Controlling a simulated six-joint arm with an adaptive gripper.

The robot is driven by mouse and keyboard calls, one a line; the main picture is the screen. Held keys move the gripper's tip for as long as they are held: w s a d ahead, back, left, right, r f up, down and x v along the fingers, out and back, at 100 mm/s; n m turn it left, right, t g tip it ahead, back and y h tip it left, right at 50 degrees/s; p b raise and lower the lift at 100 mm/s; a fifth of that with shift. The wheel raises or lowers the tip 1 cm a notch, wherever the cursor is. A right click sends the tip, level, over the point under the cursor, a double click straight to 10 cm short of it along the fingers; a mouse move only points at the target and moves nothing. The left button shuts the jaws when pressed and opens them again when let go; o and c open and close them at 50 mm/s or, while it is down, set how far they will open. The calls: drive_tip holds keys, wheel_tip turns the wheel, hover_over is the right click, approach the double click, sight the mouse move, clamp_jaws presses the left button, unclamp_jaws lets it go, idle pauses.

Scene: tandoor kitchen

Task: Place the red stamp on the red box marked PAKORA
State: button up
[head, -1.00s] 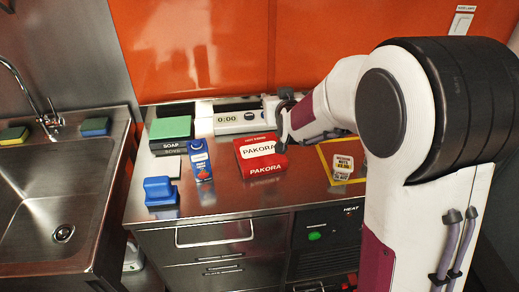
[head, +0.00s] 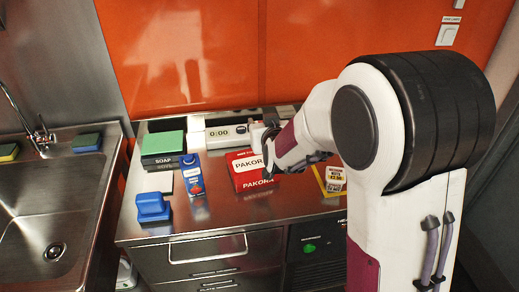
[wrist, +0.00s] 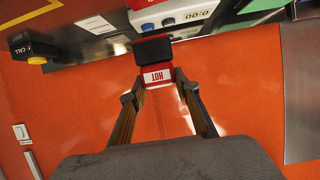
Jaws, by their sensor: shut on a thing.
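The red box marked PAKORA (head: 243,182) stands on the steel counter in the middle of the head view. My gripper (head: 270,150) is at the box's right side in that view and covers part of its label. In the wrist view my gripper (wrist: 160,77) is shut on the red stamp (wrist: 157,75), which has a white HOT label and a black block (wrist: 152,48) at its far end. The stamp is hard to make out in the head view. I cannot tell whether it touches the box.
A blue stamp-like block (head: 153,207), a blue carton (head: 193,175) and a SOAP box (head: 160,161) with a green top stand left of the red box. A timer (head: 220,136) is behind it. A small labelled box (head: 335,175) stands on a yellow-edged area at right. The sink is far left.

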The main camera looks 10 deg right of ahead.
drive_tip(key=shift+f, duration=2.1)
drive_tip(key=shift+f, duration=1.85)
drive_tip(key=shift+f, duration=0.15)
drive_tip(key=o, duration=1.1)
drive_tip(key=shift+r, duration=0.2)
drive_tip(key=shift+v, duration=6)
